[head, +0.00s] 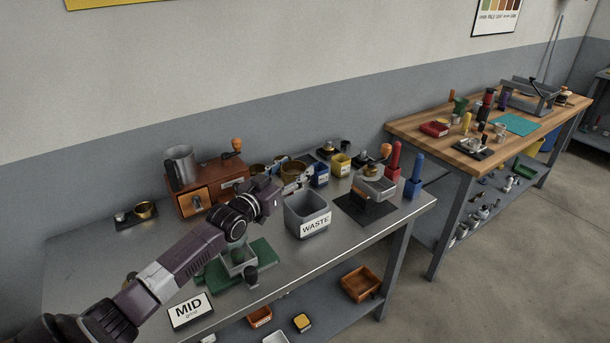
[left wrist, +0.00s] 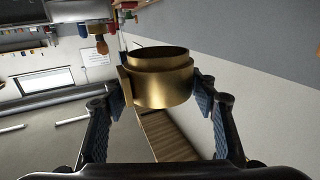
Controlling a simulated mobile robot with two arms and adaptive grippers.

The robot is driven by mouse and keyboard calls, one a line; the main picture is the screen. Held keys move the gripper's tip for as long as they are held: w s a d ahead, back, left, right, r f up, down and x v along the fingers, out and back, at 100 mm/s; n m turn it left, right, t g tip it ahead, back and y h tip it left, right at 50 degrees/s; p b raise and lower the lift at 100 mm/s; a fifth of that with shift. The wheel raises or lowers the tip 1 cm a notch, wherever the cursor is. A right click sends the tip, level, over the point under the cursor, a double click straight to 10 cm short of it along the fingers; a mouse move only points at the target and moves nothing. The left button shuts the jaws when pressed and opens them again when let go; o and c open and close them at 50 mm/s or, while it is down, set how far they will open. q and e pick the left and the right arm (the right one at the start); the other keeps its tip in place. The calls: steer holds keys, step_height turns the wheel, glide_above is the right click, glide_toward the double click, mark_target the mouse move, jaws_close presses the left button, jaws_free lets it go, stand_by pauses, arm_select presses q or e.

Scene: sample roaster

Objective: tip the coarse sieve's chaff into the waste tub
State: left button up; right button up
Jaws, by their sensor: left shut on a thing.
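The coarse sieve, seen as a brass ring-shaped vessel (left wrist: 160,85), sits between the two fingers of my left gripper (left wrist: 162,98) in the left wrist view. The gripper is shut on it. The waste tub (head: 307,221) is a grey open box labelled WASTE on the steel table. No chaff can be made out in either view. My right gripper is not in view.
A wooden grinder box (head: 198,201) stands left behind my arm. Small blue (head: 319,175) and yellow (head: 340,166) bins stand behind the tub. A device on a black mat (head: 362,209) is right of it. A green stand (head: 215,275) and MID card (head: 190,311) are in front.

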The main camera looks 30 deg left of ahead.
arm_select(q)
steer(key=shift+r, duration=0.1)
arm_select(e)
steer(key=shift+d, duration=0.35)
arm_select(q)
steer(key=shift+s, duration=0.1)
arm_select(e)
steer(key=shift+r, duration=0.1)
